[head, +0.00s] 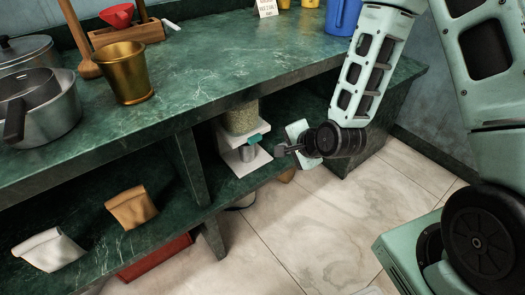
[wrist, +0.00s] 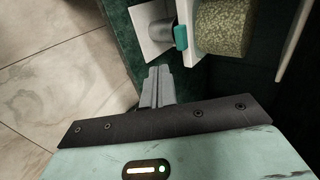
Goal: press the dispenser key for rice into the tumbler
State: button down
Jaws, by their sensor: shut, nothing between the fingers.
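The dispenser (head: 228,128) stands on the lower shelf under the green counter, with a clear container of grain-like rice (head: 241,117) on top. Its teal key (head: 255,139) sticks out at the front, and it also shows in the wrist view (wrist: 181,37). The metal tumbler (head: 248,153) stands on the white base below the key; the wrist view shows it too (wrist: 160,30). My gripper (head: 279,150) is shut and empty, just right of the dispenser. In the wrist view its closed fingers (wrist: 158,72) point toward the tumbler and key, apparently a short gap away.
The counter (head: 200,80) overhangs the shelf (head: 190,212) closely above the dispenser. A support panel (head: 187,165) stands to its left. Bags (head: 132,207) lie farther left on the shelf. A brass cup (head: 125,72) and pots stand on the counter. The floor (head: 330,225) in front is mostly clear.

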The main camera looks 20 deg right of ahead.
aim_at(257, 139)
jog(key=w+a+f+b, duration=0.3)
jog(key=w+f+b, duration=0.2)
jog(key=w+b, duration=0.3)
jog(key=shift+w, duration=0.55)
jog(key=shift+w+a+p, duration=0.25)
jog(key=shift+w+p, duration=0.1)
jog(key=shift+w, duration=0.5)
